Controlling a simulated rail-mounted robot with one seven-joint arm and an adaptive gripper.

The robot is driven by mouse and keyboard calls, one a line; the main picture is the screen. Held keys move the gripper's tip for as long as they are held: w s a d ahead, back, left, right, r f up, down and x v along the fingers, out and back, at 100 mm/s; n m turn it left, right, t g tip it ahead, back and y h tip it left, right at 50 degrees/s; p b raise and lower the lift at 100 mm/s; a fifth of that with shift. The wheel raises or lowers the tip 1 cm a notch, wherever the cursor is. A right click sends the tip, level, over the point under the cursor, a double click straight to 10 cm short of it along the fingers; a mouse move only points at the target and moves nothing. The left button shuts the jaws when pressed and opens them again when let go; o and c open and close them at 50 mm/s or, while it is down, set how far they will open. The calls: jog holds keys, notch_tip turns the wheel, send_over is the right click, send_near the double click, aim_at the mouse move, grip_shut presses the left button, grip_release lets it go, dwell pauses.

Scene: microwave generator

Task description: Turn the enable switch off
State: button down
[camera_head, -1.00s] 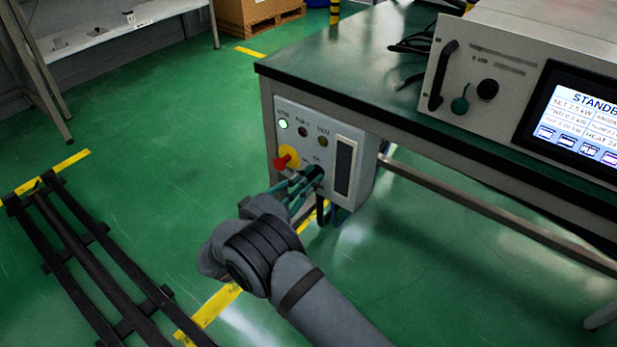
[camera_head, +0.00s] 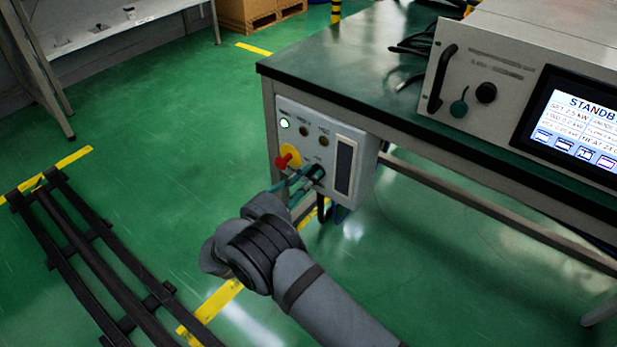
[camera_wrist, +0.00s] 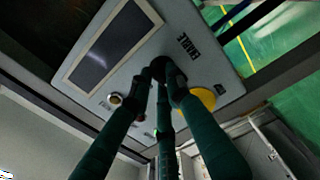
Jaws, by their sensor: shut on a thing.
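The enable switch is a small black knob (camera_head: 318,171) low on the front of the grey control box (camera_head: 284,110), under the table's edge. In the wrist view the dark knob (camera_wrist: 160,65) is beside the ENABLE label. My gripper (camera_head: 312,177) is at the knob, its teal fingers reaching in from the lower left. In the wrist view my gripper (camera_wrist: 167,82) has its dark fingertips closed around the knob. The fingers hide much of it, so I cannot tell its exact angle.
A red emergency button (camera_head: 283,161) on a yellow plate sits close left of the fingers. A lit green lamp (camera_head: 284,123) is above it. The generator (camera_head: 500,65) with its STANDBY screen (camera_head: 578,125) stands on the table (camera_head: 340,62).

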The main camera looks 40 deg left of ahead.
jog(key=c, duration=1.6)
grip_release()
jog(key=shift+c, duration=0.2)
jog(key=shift+s, duration=0.15)
jog(key=s, duration=1.1)
jog(key=shift+s+a, duration=0.25)
jog(key=shift+s, duration=0.15)
jog(key=shift+w, duration=0.1)
jog(key=w, duration=1.2)
jog(key=shift+d, duration=0.25)
